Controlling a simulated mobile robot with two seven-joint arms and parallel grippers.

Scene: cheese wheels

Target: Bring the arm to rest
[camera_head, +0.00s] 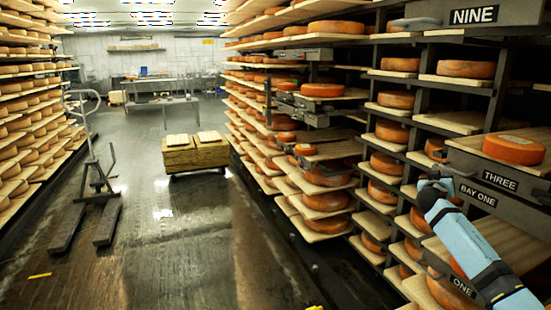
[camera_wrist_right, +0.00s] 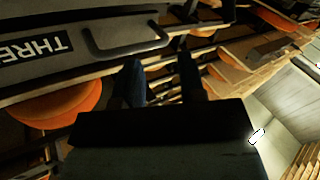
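My right arm (camera_head: 465,245) is light blue and reaches up from the lower right in the head view. Its end is beside the pulled-out shelf front marked THREE (camera_head: 493,178). In the right wrist view my right gripper (camera_wrist_right: 160,75) has its two dark fingers apart, with nothing seen between them. The THREE front's grey handle (camera_wrist_right: 128,50) is just beyond the fingers; I cannot tell whether they touch it. An orange cheese wheel (camera_head: 514,149) lies on the THREE shelf and also shows in the wrist view (camera_wrist_right: 60,105). My left gripper is not in view.
Racks of cheese wheels line the right side and the left side (camera_head: 30,130). A wooden pallet stack (camera_head: 195,155) stands in the aisle, and a grey pallet truck (camera_head: 95,205) is left of it. The wet dark floor (camera_head: 180,240) between is clear.

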